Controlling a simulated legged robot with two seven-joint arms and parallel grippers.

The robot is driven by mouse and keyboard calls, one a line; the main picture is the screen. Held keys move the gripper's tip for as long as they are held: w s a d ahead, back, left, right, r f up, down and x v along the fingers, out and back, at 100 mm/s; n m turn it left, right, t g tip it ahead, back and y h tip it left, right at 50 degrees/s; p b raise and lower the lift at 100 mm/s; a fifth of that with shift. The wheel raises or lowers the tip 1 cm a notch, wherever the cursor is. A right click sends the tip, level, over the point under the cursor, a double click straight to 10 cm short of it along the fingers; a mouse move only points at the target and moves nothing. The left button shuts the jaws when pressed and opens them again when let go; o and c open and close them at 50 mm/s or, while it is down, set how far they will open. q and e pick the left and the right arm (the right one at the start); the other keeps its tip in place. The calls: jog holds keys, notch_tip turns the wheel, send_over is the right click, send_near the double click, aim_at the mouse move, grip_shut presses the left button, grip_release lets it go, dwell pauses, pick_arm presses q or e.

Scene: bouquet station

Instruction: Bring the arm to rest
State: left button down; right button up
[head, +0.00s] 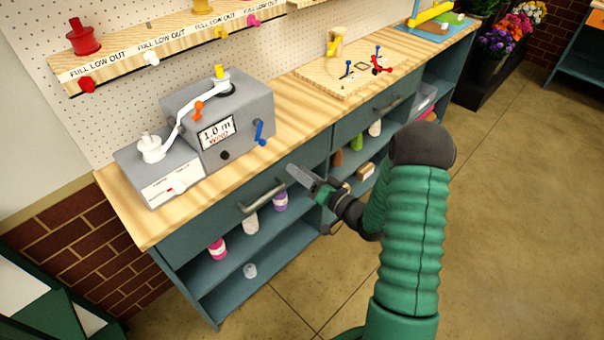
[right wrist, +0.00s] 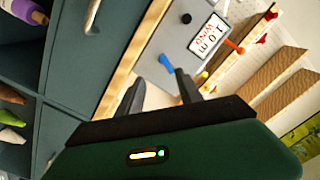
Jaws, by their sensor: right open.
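My right arm, in a green ribbed sleeve, comes up from the bottom right in the head view. Its right gripper (head: 302,180) hangs in front of the bench, near the drawer handle (head: 262,198), and looks empty. In the right wrist view the two dark fingers of the right gripper (right wrist: 158,92) stand apart with nothing between them. Beyond them is the grey winding machine (right wrist: 190,45). My left gripper is not in either view.
The wooden bench top (head: 290,107) carries the grey winding machine (head: 232,120) and a wooden board (head: 352,72) with small tools. Open shelves below hold bottles, including a purple one (head: 280,202). The floor (head: 500,200) to the right is clear.

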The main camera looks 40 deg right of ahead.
jog(key=shift+s, duration=0.3)
jog(key=w+a+f+n+g+p, duration=0.1)
jog(key=w+a+f+n+g, duration=0.1)
jog(key=w+a+n+g, duration=0.15)
jog(key=s+a+n+g+h+p, duration=0.1)
jog(key=s+a+n+g, duration=0.3)
jog(key=s+a+g, duration=0.8)
jog(key=shift+s+a+p, duration=0.35)
jog(key=shift+s+a, duration=2.6)
jog(key=shift+s, duration=0.6)
jog(key=shift+d, duration=0.25)
